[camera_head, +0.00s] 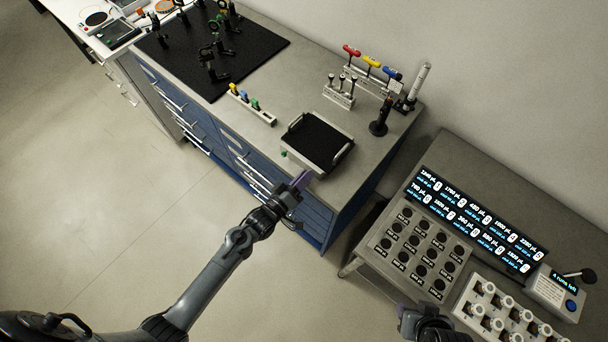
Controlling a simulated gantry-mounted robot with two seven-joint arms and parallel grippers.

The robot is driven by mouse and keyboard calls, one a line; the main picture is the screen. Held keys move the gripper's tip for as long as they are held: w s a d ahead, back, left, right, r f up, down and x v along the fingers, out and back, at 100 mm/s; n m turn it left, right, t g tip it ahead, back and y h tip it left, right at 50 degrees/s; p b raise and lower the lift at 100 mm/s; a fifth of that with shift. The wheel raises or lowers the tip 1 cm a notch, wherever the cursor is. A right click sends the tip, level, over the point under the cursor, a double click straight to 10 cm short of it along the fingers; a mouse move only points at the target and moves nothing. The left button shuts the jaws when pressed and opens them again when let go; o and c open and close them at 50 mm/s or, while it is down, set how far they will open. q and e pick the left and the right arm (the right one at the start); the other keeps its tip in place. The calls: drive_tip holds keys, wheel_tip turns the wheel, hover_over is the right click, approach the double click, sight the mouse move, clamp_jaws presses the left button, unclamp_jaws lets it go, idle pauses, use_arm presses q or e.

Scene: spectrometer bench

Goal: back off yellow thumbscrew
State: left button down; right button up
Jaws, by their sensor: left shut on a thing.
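The optical mounts (210,62) stand on the black breadboard (262,44) at the upper left, well away from this gripper. Small coloured spots show on them, but I cannot pick out the yellow thumbscrew. My right gripper (402,310) is at the bottom, beside the side table, mostly hidden by its own arm; its jaws are unclear.
The black tray (318,140) with light handles lies on the bench. A small rack (262,115) with coloured pieces stands left of it. Red, yellow and blue T-handles (371,62) stand behind. The side table holds a display (475,218) and a hole block (408,260).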

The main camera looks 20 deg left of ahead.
use_arm(q)
drive_tip(key=n+p, duration=0.2)
drive_tip(key=n, duration=0.4)
drive_tip(key=shift+r+n+p, duration=0.1)
drive_tip(key=shift+n+p, duration=0.2)
drive_tip(key=shift+p, duration=0.1)
drive_tip(key=n+p, duration=0.1)
drive_tip(key=n, duration=0.2)
drive_tip(key=shift+n+p, duration=0.7)
drive_tip(key=shift+n, duration=0.8)
drive_tip(key=c, duration=1.1)
unclamp_jaws()
drive_tip(key=shift+f, duration=0.2)
drive_tip(key=shift+f, duration=0.1)
